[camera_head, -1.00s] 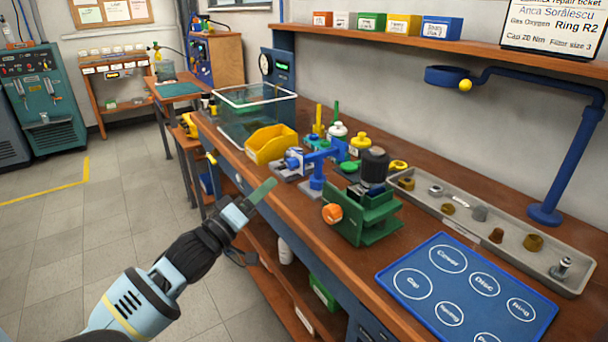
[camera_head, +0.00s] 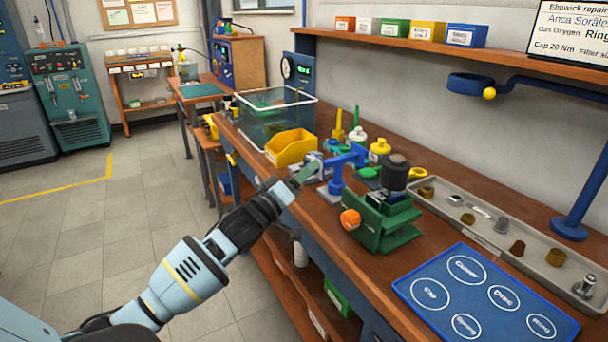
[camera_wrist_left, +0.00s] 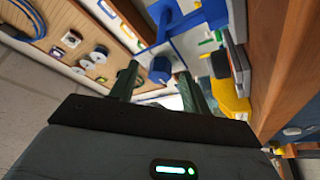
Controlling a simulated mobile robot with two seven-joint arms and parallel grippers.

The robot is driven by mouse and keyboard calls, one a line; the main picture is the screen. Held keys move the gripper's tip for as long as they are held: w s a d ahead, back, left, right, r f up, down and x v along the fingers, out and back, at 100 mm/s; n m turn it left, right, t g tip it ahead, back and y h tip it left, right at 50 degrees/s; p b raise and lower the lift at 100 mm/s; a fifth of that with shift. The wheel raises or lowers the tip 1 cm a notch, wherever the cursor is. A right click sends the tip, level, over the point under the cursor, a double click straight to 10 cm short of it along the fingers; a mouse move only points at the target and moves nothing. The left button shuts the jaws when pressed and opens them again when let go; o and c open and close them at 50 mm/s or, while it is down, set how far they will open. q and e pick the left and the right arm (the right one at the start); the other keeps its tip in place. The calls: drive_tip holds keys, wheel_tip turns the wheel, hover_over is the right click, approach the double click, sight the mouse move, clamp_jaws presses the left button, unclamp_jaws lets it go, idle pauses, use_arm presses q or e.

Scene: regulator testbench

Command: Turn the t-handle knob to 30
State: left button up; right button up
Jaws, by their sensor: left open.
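A blue fixture (camera_head: 338,176) with a raised crosspiece stands on the wooden bench, left of the green vise. I cannot tell for certain whether it carries the t-handle knob. My left gripper (camera_head: 307,172) reaches over the bench's front edge towards it, with green fingers. In the left wrist view the fingers are spread and empty, and a blue rounded part (camera_wrist_left: 160,70) shows beyond and between their tips. Contact is not visible. A round dial (camera_head: 288,68) sits on a blue panel at the back; its reading is too small to tell. My right gripper is out of view.
A green vise (camera_head: 385,225) with an orange knob (camera_head: 350,219) holds a dark-topped part. A yellow bin (camera_head: 291,148) and a clear tank (camera_head: 270,122) stand behind the gripper. A blue mat (camera_head: 482,298) and a grey parts tray (camera_head: 490,235) lie to the right.

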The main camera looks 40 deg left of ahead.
use_arm(q)
drive_tip(key=shift+c, duration=0.5)
drive_tip(key=c, duration=0.7)
drive_tip(key=shift+c, duration=1)
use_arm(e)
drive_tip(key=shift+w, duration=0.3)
